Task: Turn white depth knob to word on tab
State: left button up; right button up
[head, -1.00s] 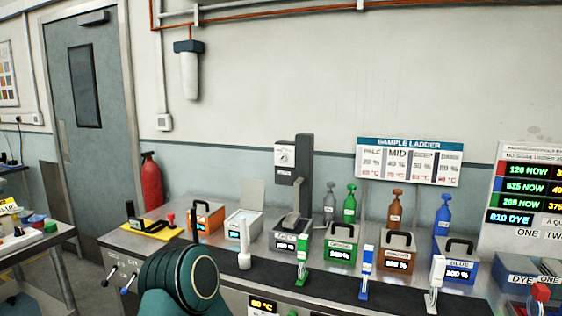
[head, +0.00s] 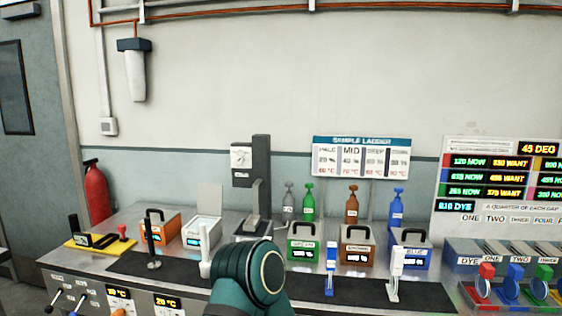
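A white dial (head: 241,157) with a dark pointer sits on the upper front of a dark grey upright stand (head: 261,165) at the back of the bench. It is the only white round knob I can make out; its markings are too small to read. A dark label strip (head: 241,174) lies just below it, its word unreadable. I cannot tell which piece is the tab. A teal link of my arm rises at the bottom middle, in front of the stand's foot. Neither gripper shows.
An orange box (head: 159,229) and a white open-lidded box (head: 202,232) stand left of the stand. Green (head: 304,245), brown (head: 357,249) and blue (head: 409,250) boxes stand right. Blue (head: 330,270) and white (head: 396,272) upright levers stand on the black strip (head: 360,290).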

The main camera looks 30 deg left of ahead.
aim_at(239, 160)
jog(key=k+j+z, duration=0.2)
jog(key=j+z, duration=0.2)
jog(key=j, duration=0.2)
jog(key=k+j+z, duration=0.1)
jog(key=j+z, duration=0.15)
jog(key=k+j+z, duration=0.1)
jog(key=k+j, duration=0.15)
jog(key=j, duration=0.2)
jog(key=k+j+z, duration=0.1)
jog(key=j, duration=0.3)
jog(key=k, duration=0.1)
